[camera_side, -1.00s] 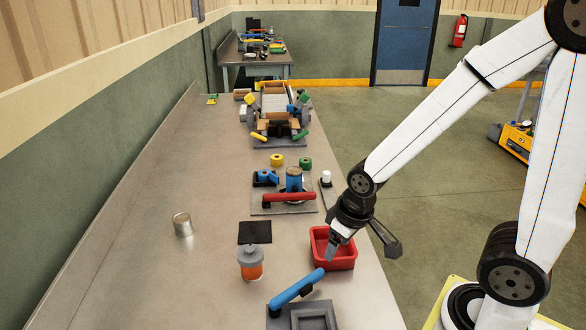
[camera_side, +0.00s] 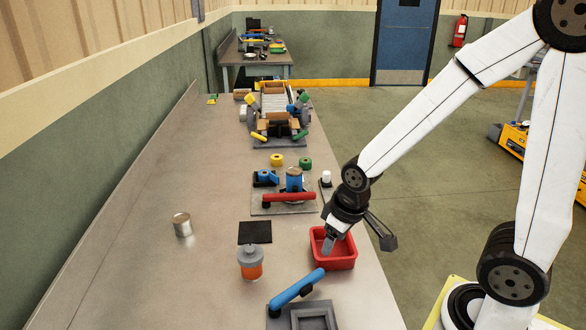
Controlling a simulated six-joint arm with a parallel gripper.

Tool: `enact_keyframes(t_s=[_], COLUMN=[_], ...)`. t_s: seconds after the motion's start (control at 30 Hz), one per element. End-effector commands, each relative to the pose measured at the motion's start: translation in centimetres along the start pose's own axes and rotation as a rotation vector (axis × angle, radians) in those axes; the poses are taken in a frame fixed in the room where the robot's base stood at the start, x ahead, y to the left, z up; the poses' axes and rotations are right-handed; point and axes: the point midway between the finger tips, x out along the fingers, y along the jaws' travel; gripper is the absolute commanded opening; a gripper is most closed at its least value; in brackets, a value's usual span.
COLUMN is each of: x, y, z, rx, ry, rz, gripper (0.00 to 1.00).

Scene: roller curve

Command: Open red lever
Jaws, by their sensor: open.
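The red lever (camera_side: 289,197) lies roughly level across the front of a grey plate (camera_side: 270,210). A blue cylinder fitting (camera_side: 294,178) stands just behind it on the same plate. My gripper (camera_side: 328,245) points down over the red tray, in front and to the right of the lever. It is apart from the lever and nothing shows between its fingers. The finger gap is small and hard to make out in this view.
A red tray (camera_side: 342,262) sits under my gripper. A blue lever (camera_side: 297,288) on a grey fixture (camera_side: 316,318) is nearest the camera. An orange jar (camera_side: 250,264), a black pad (camera_side: 255,232) and a tin can (camera_side: 182,225) stand left. The bench's left side is mostly clear.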

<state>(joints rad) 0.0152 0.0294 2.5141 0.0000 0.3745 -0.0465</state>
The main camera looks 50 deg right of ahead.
Motion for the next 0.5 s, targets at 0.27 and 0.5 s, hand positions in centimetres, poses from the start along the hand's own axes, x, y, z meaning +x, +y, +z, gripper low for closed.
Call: enact_keyframes(t_s=[0.27, 0.5], x=[0.6, 1.5], y=[2.8, 6.7], z=[-5.2, -10.3], rx=[-0.129, -0.285], ry=[-0.042, -0.092], rz=[0.009, 0.004], gripper=[0.65, 0.65])
